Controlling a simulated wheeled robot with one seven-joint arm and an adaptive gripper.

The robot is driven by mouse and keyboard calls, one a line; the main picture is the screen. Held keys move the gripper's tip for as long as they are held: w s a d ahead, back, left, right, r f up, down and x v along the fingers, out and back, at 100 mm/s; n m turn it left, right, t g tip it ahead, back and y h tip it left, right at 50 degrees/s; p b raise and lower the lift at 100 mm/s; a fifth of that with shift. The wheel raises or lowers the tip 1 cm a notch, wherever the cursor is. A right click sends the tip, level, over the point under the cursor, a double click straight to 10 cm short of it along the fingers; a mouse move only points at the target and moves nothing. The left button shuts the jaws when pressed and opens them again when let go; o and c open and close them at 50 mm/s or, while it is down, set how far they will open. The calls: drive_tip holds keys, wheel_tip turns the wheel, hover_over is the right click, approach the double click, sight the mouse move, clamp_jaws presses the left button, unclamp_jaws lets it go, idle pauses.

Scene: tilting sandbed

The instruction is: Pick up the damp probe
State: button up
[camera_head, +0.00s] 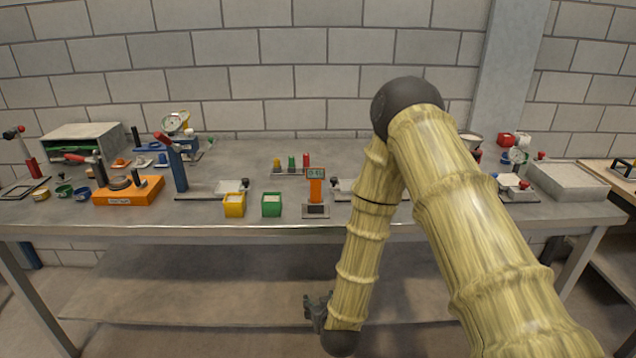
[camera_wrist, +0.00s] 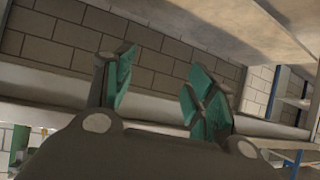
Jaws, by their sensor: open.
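An upright orange device with a small display (camera_head: 316,187), which looks like the damp probe, stands at the front edge of the grey bench, on a small grey base. It is not visible in the wrist view. My gripper (camera_head: 317,308) hangs below the bench top, in front of the lower shelf and well under the orange device. In the wrist view my gripper (camera_wrist: 162,90) shows two green-padded fingers spread apart with nothing between them.
The grey bench (camera_head: 400,222) overhangs my gripper. A yellow box (camera_head: 234,204) and a green box (camera_head: 272,205) stand left of the device. Small coloured pegs (camera_head: 291,163) stand behind it. My arm hides the bench to its right. The lower shelf (camera_head: 200,290) is bare.

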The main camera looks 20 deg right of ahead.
drive_tip(key=w+d+r+m+t+h, duration=0.1)
drive_tip(key=w+d+r+t+h, duration=0.15)
drive_tip(key=w+r, duration=0.8)
drive_tip(key=m+t+h+p, duration=0.1)
drive_tip(key=t+h, duration=0.1)
drive_tip(key=t, duration=0.1)
approach(316, 189)
drive_tip(key=shift+y, duration=0.25)
drive_tip(key=x, duration=0.1)
drive_tip(key=p+x, duration=0.1)
drive_tip(key=x, duration=0.3)
drive_tip(key=shift+d+f, duration=0.2)
drive_tip(key=shift+f, duration=0.25)
drive_tip(key=shift+r+p+x, duration=0.2)
drive_tip(key=shift+p+x, duration=0.55)
drive_tip(key=shift+x, duration=0.6)
drive_tip(key=shift+r+p+x, duration=0.2)
drive_tip(key=shift+p+x, duration=0.5)
drive_tip(key=shift+x, duration=0.65)
drive_tip(key=shift+w+f, duration=0.1)
drive_tip(key=shift+w, duration=0.3)
drive_tip(key=c, duration=1)
